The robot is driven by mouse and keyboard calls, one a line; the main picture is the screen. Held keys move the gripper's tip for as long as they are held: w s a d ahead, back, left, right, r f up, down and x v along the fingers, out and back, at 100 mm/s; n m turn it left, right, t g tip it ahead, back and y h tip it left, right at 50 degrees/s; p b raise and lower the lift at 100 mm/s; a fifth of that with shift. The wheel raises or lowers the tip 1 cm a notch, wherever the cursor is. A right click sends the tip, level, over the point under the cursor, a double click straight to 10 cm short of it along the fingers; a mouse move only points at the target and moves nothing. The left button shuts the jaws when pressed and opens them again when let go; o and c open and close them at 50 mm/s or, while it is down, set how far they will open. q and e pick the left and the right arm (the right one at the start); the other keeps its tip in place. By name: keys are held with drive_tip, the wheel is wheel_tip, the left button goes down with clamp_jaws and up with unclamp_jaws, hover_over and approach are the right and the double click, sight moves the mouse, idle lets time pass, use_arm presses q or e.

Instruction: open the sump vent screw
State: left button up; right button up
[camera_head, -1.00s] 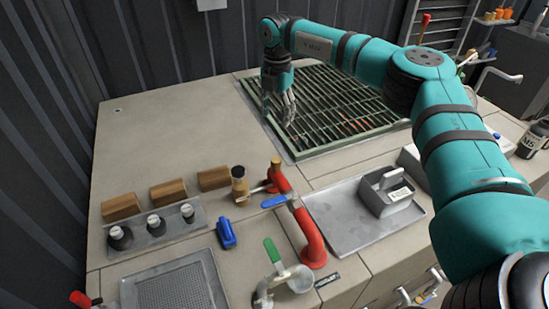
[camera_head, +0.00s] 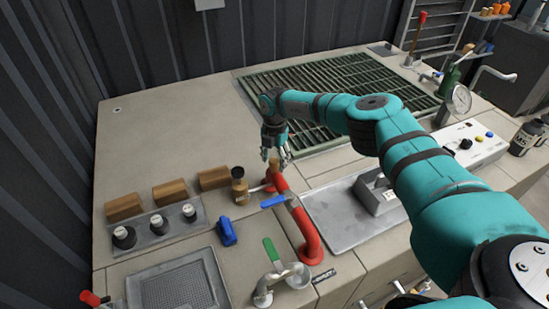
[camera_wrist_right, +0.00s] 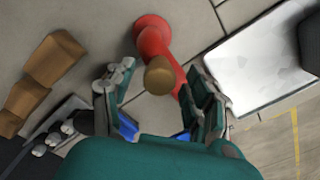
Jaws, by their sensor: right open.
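A brown round knob, which looks like the vent screw (camera_wrist_right: 159,75), sits at the upper part of the red curved pipe (camera_head: 307,235). My right gripper (camera_head: 276,158) is open above the pipe's far end. In the right wrist view its fingers (camera_wrist_right: 160,105) stand apart on both sides of the knob, with nothing gripped. I cannot tell whether a finger touches it. In the head view the fingers partly hide the knob. My left gripper is not in view.
A blue lever (camera_head: 273,201) and a brass-coloured fitting (camera_head: 239,186) are close to the pipe. A metal tray (camera_head: 335,222) with a grey caddy (camera_head: 377,195) lies to the right. The green grating (camera_head: 350,80) is behind. The bench at the back left is clear.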

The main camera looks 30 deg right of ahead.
drive_tip(key=shift+f, duration=0.2)
clamp_jaws()
idle(0.3)
